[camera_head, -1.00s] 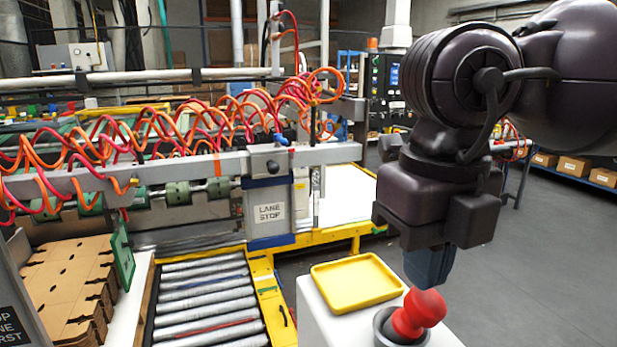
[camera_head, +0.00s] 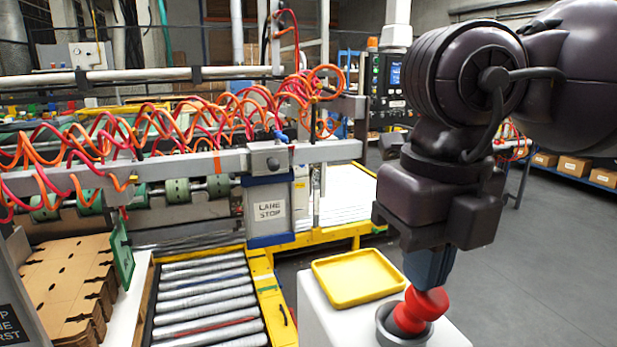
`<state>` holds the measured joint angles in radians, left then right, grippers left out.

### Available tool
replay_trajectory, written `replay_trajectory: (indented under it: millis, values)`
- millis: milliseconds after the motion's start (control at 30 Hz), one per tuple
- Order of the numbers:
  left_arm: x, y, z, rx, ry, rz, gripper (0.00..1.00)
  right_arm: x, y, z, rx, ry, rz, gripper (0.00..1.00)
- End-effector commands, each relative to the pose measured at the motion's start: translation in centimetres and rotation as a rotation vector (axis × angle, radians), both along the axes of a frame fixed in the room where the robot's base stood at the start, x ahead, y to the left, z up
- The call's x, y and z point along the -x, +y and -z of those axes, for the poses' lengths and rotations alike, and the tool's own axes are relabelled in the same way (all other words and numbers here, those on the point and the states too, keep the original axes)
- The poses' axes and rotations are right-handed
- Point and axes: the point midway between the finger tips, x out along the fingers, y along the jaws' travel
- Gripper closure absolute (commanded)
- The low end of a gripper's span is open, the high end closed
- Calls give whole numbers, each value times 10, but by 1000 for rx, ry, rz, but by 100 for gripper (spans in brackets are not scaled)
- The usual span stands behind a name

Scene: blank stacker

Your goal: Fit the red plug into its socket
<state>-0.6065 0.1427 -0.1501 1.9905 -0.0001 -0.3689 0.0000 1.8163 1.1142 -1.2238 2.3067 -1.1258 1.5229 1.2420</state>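The red plug (camera_head: 424,304) leans in the grey round socket (camera_head: 384,331) on the white stand, its upper end tilted to the right. Its lower part is inside the socket's rim, and how deep it sits is hidden. My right gripper (camera_head: 428,283) points down from above, with its blue-grey fingers touching or overlapping the plug's top. The fingers show side-on as one block, so I cannot see whether they are closed on the plug. My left gripper is not in view.
A yellow tray (camera_head: 357,278) lies empty on the white stand (camera_head: 328,323), left of and behind the socket. A roller conveyor (camera_head: 205,300) with a yellow frame stands to the left. Grey floor is clear to the right.

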Motion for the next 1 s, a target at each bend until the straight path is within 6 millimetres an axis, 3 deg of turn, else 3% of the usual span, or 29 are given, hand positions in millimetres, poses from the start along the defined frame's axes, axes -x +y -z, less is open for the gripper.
replay_trajectory:
  millis: [33,100,1000]
  values:
    - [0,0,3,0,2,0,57,2,-2,11,13,21,-3,100]
    - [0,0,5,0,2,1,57,2,-2,13,15,22,-4,100]
    - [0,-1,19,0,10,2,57,3,-2,31,22,34,-7,100]
